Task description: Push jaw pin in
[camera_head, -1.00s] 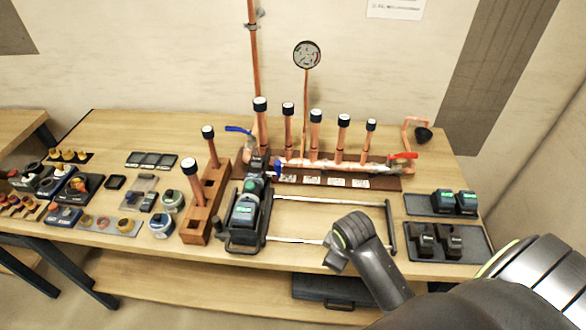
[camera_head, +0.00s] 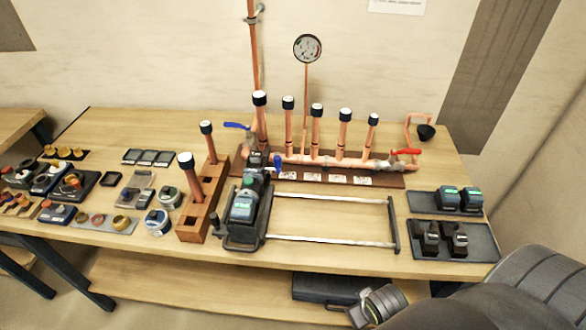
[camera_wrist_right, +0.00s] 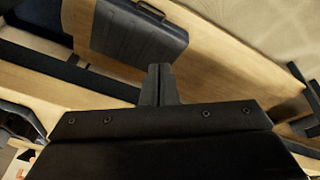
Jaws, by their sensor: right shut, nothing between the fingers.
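The press tool (camera_head: 243,206), dark with a green label, lies on the stand at the table's front centre. Its jaw end (camera_head: 258,160) points toward the copper manifold (camera_head: 325,160). A small blue part (camera_head: 277,162) shows beside the jaw end; I cannot tell whether it is the jaw pin or how far in it sits. My right wrist shows low in the head view, in front of the table edge and away from the tool. In the right wrist view my right gripper (camera_wrist_right: 159,72) has its fingers together with nothing between them. My left gripper is not in view.
Two rails (camera_head: 330,241) run right from the tool to an end bar (camera_head: 392,224). Trays (camera_head: 480,250) with batteries and jaws stand at the right. A wooden block (camera_head: 192,224) with copper tubes is left of the tool. A dark case (camera_head: 315,288) lies on the lower shelf.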

